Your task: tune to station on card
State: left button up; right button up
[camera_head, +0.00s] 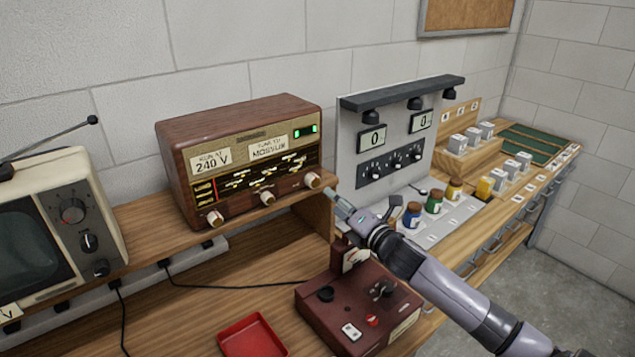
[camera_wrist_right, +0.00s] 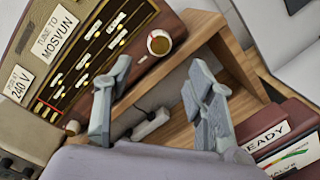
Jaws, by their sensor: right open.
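A brown wooden radio (camera_head: 240,115) stands on the raised shelf, its dial of station marks lit. It has three pale knobs: left (camera_head: 215,218), middle (camera_head: 267,198) and right (camera_head: 312,180). A green tuning light (camera_head: 306,130) glows at its upper right. My right gripper (camera_head: 336,201) is open and empty, just right of and below the right knob. In the wrist view the right knob (camera_wrist_right: 159,42) shows beyond the open fingers (camera_wrist_right: 160,68), apart from them. My left gripper is out of view.
A "240 V" card (camera_head: 210,160) is also on the radio. A small television (camera_head: 60,230) stands left. A dark red tester box (camera_head: 358,308) sits under my right arm, with a red tray (camera_head: 252,337) beside it. A grey meter panel (camera_head: 390,145) and jars (camera_head: 434,201) stand right.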

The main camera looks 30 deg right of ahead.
aim_at(315, 184)
jog(key=w+p, duration=0.2)
jog(key=w, duration=0.6)
jog(key=shift+w+r, duration=0.1)
jog(key=shift+w, duration=0.1)
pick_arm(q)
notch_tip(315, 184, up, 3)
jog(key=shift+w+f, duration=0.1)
pick_arm(e)
jog(key=shift+w, duration=0.35)
jog(key=shift+c, duration=0.5)
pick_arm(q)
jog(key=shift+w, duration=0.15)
pick_arm(e)
jog(key=c, duration=1.1)
